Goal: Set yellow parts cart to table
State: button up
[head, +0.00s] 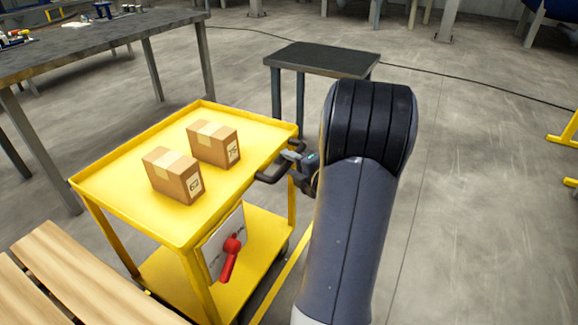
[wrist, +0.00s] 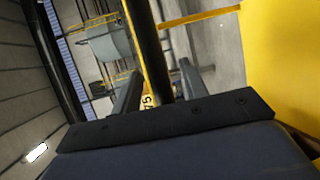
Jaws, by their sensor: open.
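The yellow parts cart (head: 130,170) stands at the centre left, with two cardboard boxes on its top tray: one box (head: 172,175) nearer and one box (head: 213,144) farther. Its black handle (head: 268,176) sticks out at the right end. My gripper (head: 297,158) is at this handle, partly hidden by my arm. In the wrist view, the black handle bar (wrist: 148,40) runs between the two spread fingers of my gripper (wrist: 158,82). Contact cannot be told. A long dark table (head: 85,48) stands behind the cart at left, and a small dark table (head: 322,59) stands behind it at right.
A red lever (head: 231,258) on a pale plate is at the cart's near side. Wooden slats (head: 85,275) lie close at the lower left. A cable (head: 480,83) crosses the floor. The floor at right is mostly clear, with a yellow frame (head: 568,140) at the edge.

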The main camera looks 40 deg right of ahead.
jog(key=shift+w, duration=0.4)
grip_shut()
dwell(0.4)
